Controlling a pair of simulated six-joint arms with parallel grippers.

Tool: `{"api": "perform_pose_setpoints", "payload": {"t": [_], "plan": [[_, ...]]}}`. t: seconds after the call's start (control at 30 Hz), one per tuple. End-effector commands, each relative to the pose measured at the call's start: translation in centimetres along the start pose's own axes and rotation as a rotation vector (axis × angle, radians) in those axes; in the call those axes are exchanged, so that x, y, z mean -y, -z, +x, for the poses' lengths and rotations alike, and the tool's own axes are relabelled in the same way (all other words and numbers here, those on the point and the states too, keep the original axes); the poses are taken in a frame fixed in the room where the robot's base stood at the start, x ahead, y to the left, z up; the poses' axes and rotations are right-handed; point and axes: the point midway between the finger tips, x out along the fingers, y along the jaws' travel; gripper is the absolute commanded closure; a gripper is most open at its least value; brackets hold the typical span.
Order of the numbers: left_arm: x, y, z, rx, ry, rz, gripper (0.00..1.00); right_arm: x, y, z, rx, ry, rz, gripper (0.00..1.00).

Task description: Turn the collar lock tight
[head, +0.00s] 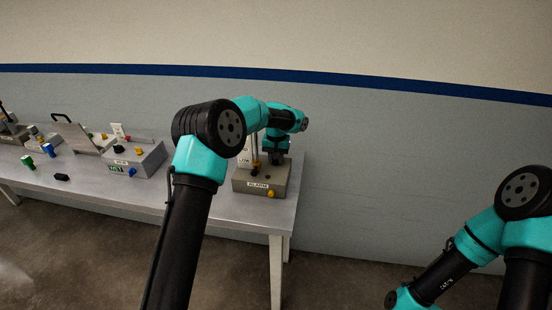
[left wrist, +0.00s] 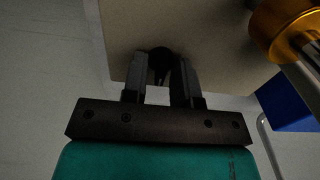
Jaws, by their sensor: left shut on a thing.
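A brass-coloured ring (left wrist: 285,28) on a metal rod is at the upper right of the wrist view, apart from the fingers. My right arm shows at the lower right of the head view, but its gripper is out of frame.
The box has a yellow knob (head: 271,194) on its front. Left of it on the table (head: 140,191) are another grey box (head: 148,160), a blue knob (head: 48,149), a green knob (head: 28,161) and a black piece (head: 62,177). My left arm hides part of the table.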

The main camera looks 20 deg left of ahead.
Motion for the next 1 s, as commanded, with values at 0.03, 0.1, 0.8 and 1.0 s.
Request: {"api": "perform_pose_setpoints", "payload": {"t": [0.03,0.1,0.8,1.0], "plan": [[0.0,0.0,-0.1,-0.002,0.000,0.006,0.97,0.0,0.0,0.0,0.000,0.000,0.000,0.57],[0.0,0.0,-0.1,-0.002,0.000,0.012,0.97,0.0,0.0,0.0,0.000,0.000,0.000,0.57],[0.0,0.0,-0.1,-0.001,0.000,0.012,0.66,0.0,0.0,0.0,0.000,0.000,0.000,0.57],[0.0,0.1,-1.6,-0.003,-0.001,0.012,0.66,0.0,0.0,0.0,0.000,0.000,0.000,0.57]]}}
